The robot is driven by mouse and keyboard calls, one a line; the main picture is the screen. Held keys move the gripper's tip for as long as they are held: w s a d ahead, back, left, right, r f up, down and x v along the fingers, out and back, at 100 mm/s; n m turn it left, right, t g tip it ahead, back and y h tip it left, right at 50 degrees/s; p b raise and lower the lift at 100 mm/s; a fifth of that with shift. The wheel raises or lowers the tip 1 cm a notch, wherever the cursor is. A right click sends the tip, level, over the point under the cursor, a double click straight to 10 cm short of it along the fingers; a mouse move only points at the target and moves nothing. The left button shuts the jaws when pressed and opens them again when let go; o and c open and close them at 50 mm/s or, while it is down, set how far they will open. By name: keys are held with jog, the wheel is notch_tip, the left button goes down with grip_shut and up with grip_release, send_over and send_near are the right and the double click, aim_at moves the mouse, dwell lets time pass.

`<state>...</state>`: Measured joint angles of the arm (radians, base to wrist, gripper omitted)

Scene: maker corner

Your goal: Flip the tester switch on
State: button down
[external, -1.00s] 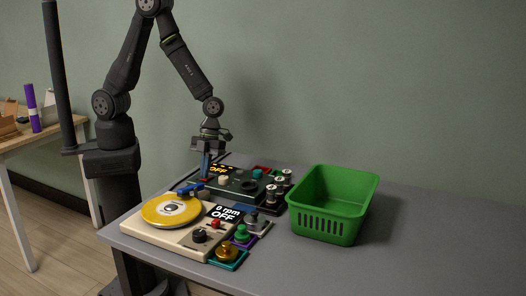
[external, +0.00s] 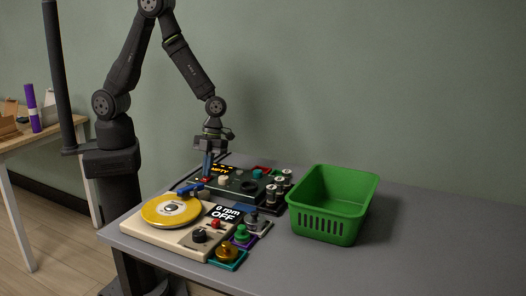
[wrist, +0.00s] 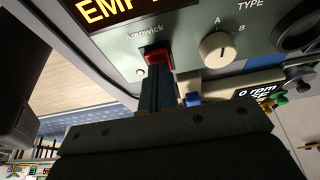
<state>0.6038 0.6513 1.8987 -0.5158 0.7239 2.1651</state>
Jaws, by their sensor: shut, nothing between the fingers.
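The tester (external: 232,188) is a dark box at the back of the bench. Its amber display (wrist: 115,10) reads "EMP" in the wrist view, cut off by the frame edge. Its red switch (wrist: 157,56) sits on the panel below the brand lettering; it also shows in the external view (external: 205,180). In the wrist view the fingertips (wrist: 157,72) overlap the lower edge of the switch. I cannot tell whether they touch it.
A white A/B knob (wrist: 218,47) is right of the switch. A cream turntable (external: 160,229) with a yellow disc and a display reading "0 rpm OFF" stands in front. Several small knobbed parts (external: 241,234) line the right side. A green basket (external: 325,225) stands right; bench beyond is clear.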

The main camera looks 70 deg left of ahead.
jog(key=shift+r, duration=0.65)
notch_tip(320, 180, up, 13)
jog(key=shift+w+a+f, duration=0.15)
jog(key=shift+a, duration=0.05)
jog(key=shift+f, duration=0.1)
jog(key=x, duration=0.6)
jog(key=w+a+x, duration=0.1)
jog(key=x, duration=0.2)
jog(key=shift+f, duration=0.4)
jog(key=v, duration=0.6)
jog(key=shift+w, duration=0.1)
